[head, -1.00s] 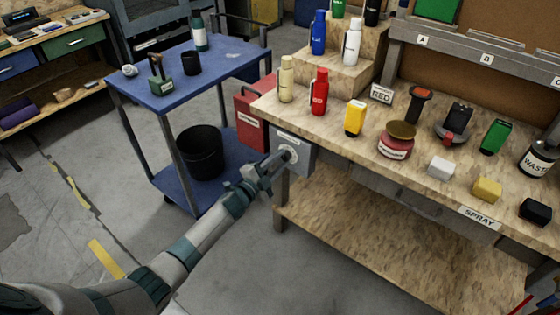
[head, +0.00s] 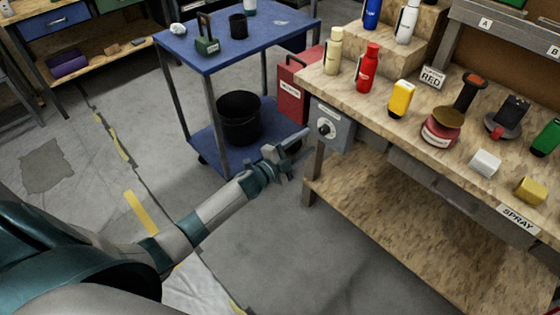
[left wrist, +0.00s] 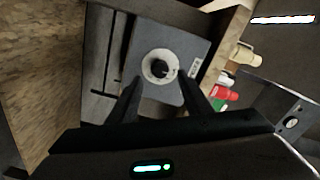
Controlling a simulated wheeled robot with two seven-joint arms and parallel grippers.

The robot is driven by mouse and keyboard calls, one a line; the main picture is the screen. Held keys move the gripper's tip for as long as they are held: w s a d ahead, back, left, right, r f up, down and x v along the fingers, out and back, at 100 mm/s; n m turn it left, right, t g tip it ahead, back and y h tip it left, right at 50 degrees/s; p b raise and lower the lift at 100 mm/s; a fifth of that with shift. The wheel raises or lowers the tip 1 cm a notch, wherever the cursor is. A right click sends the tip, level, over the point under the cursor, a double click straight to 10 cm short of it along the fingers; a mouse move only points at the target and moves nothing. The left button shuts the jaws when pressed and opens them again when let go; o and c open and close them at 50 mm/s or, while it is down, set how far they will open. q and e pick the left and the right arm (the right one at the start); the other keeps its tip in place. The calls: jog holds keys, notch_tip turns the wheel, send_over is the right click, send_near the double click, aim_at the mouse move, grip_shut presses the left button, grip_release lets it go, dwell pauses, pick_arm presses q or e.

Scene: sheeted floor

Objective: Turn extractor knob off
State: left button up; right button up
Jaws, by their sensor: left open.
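The extractor knob (head: 324,127) is a dark knob on a pale round dial. It sits on the front of a grey box (head: 338,132) at the left end of the workbench. In the left wrist view the knob (left wrist: 160,69) lies ahead, between and beyond my fingers. My left gripper (head: 303,145) is open and empty. It is just left of and a little below the knob in the head view, apart from it. My left gripper's fingers (left wrist: 160,92) also show in the wrist view. The dial's markings are too small to read. My right gripper is not in view.
The wooden workbench (head: 450,172) holds several bottles and containers, with a lower shelf (head: 400,225) below. A red case (head: 293,92) stands just behind the box. A blue cart (head: 270,48) with a black bucket (head: 240,117) is to the left. The floor in front is clear.

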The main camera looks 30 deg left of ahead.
pick_arm(q)
jog(key=v, duration=1.1)
jog(key=shift+b, duration=0.4)
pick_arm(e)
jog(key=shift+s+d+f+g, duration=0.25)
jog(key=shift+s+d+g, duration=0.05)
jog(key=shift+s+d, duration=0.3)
pick_arm(q)
jog(key=shift+s, duration=0.1)
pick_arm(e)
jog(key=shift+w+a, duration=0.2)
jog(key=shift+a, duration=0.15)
